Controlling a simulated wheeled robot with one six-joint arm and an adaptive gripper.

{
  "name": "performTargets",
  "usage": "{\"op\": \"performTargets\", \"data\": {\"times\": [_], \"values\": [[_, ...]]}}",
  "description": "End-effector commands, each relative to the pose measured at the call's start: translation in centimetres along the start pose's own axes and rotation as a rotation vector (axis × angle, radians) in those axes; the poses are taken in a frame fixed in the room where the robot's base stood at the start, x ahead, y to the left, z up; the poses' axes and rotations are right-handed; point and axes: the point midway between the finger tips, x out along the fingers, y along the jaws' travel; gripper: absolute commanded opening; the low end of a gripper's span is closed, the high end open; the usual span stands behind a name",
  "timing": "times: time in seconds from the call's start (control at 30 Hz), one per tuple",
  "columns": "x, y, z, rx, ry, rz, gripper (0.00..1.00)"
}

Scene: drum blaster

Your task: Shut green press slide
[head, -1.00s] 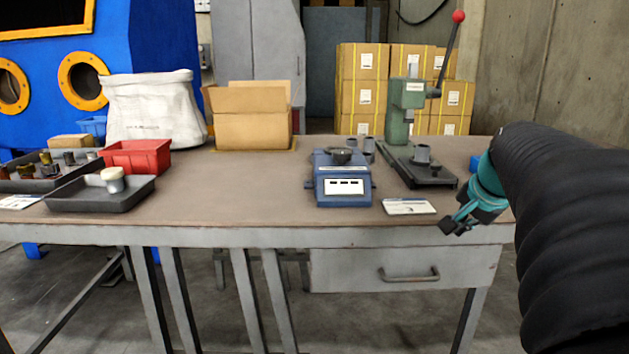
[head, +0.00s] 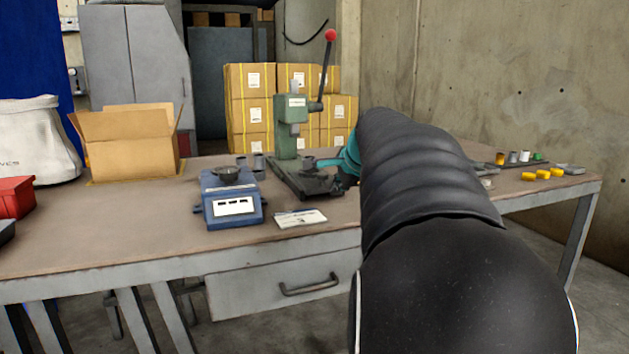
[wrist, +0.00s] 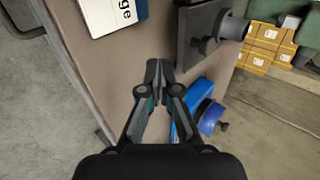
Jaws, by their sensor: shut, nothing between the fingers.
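The green press (head: 291,130) stands on the table, its lever with a red knob raised. A dark slide plate (head: 312,184) with a grey cup sticks out from its base toward the front. In the wrist view the dark plate (wrist: 192,48) and a grey cylindrical part (wrist: 232,28) show at the top right. My gripper (wrist: 159,72) is shut and empty over the table, below and left of the plate in that view, apart from it in the picture. In the head view its teal body (head: 349,160) is mostly hidden behind my arm, right of the plate.
A blue scale (head: 232,198) and a white card (head: 300,219) lie left of and before the press. In the wrist view a blue bin (wrist: 192,108) lies right of my fingers. Small yellow parts (head: 543,174) and cups lie at the table's right end.

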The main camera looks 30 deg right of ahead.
Motion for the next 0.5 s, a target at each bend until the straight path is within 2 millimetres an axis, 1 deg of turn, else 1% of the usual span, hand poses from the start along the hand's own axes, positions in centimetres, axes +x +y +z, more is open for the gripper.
{"op": "performTargets", "data": {"times": [0.03, 0.17, 0.3, 0.5], "values": [[1.2, 0.1, 0.1, 0.000, -0.002, 0.003, 0.00], [3.5, 0.1, 0.0, -0.001, -0.001, 0.002, 0.00], [4.8, -1.5, 0.0, -0.001, -0.001, 0.000, 0.00], [6.0, -2.5, 0.0, -0.002, 0.000, 0.001, 0.00]]}}
